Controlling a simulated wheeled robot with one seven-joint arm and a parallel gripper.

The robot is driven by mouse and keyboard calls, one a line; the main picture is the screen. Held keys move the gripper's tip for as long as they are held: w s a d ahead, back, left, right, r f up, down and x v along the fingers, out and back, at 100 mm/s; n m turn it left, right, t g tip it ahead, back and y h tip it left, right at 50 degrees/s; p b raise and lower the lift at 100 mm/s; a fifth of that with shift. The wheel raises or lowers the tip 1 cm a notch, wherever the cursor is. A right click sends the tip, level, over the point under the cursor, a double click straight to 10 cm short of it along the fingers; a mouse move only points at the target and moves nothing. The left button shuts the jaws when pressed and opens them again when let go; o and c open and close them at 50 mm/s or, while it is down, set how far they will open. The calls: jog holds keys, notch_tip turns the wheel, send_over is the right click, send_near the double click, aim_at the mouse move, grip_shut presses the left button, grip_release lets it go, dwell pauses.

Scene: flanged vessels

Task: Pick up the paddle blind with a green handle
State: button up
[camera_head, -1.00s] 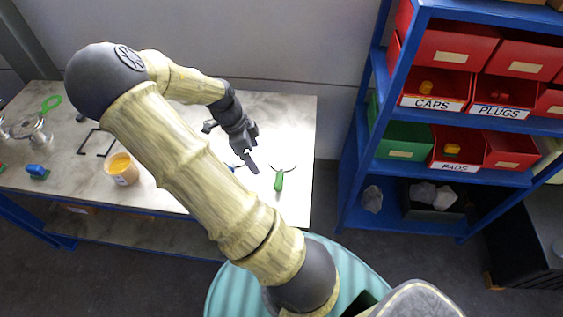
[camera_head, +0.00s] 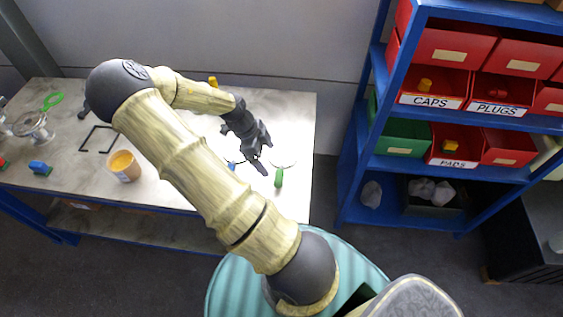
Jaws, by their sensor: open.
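The paddle blind's green handle (camera_head: 279,177) points toward the table's front edge at the right end of the table. Its pale disc lies behind the handle, and only a thin outline shows against the bright tabletop. My gripper (camera_head: 263,158) is open and empty, just left of the disc and handle. It appears to be above the table and apart from the blind, though the exact height cannot be told.
A blue item (camera_head: 231,165) lies left of my gripper, partly hidden. An orange-filled cup (camera_head: 124,166), a black square outline (camera_head: 98,139) and a green ring (camera_head: 53,100) are further left. A blue shelf (camera_head: 355,150) with bins stands right of the table (camera_head: 300,110).

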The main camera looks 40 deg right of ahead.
aim_at(279, 176)
jog(key=x, duration=0.5)
jog(key=shift+s+d+f+p, duration=0.1)
jog(key=shift+s+f+p, duration=0.05)
jog(key=shift+f+p, duration=0.2)
jog(key=shift+s, duration=0.1)
jog(key=shift+s+f+p, duration=0.15)
jog(key=shift+f+p, duration=0.15)
jog(key=shift+f, duration=0.05)
jog(key=p+x, duration=0.1)
jog(key=x, duration=0.3)
jog(key=shift+s+f, duration=0.15)
jog(key=shift+f, duration=0.05)
jog(key=c, duration=1.5)
